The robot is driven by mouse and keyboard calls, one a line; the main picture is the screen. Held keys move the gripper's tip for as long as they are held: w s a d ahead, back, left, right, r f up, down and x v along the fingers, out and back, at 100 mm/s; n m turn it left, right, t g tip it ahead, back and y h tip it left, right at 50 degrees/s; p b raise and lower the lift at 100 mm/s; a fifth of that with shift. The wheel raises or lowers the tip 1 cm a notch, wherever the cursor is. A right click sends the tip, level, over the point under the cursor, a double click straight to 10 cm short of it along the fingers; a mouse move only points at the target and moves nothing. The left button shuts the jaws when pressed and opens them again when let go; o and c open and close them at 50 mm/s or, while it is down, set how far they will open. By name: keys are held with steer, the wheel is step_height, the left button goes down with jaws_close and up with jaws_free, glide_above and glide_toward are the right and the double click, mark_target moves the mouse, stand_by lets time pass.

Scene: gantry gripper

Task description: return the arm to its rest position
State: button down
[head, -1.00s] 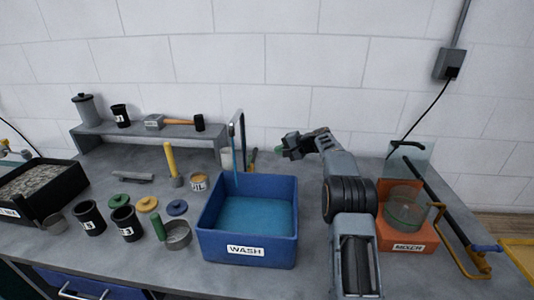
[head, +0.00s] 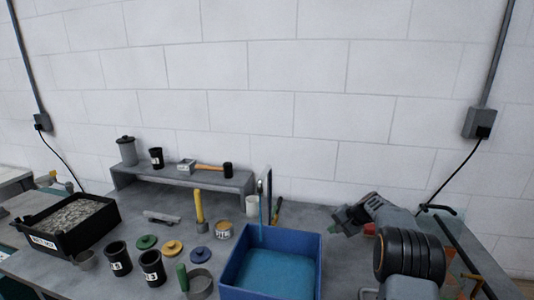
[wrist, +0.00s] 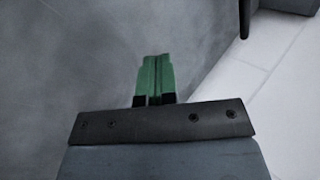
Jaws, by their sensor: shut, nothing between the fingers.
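My arm rises at the right of the head view, in front of the bench's right part. My gripper (head: 342,221) is at its far end, right of the blue wash bin (head: 310,262) and apart from it. In the wrist view my gripper (wrist: 155,80) shows its two green fingers pressed together with nothing between them. Below them the wrist view shows grey bench surface and, at the right, a pale tiled floor. Part of the bench's right side is hidden behind my arm.
Several cups and lids, including a black cup (head: 151,268), stand left of the bin. A gravel tray (head: 45,247) is at the far left. A grey shelf (head: 180,181) holds a hammer and cups at the back. A black cable (head: 452,172) hangs by the wall at right.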

steer(key=s+a+r+n+h, duration=0.2)
steer(key=s+a+r, duration=0.1)
steer(key=s, duration=0.8)
steer(key=s+a+r+n+h, duration=0.2)
steer(key=s+a+n, duration=0.1)
steer(key=s, duration=0.9)
steer(key=s+a+r+n+h, duration=0.2)
steer(key=s+a+r, duration=0.1)
steer(key=s, duration=0.8)
steer(key=shift+s+a+r+n+h, duration=0.35)
steer(key=shift+a+n+h, duration=0.05)
steer(key=shift+a, duration=0.45)
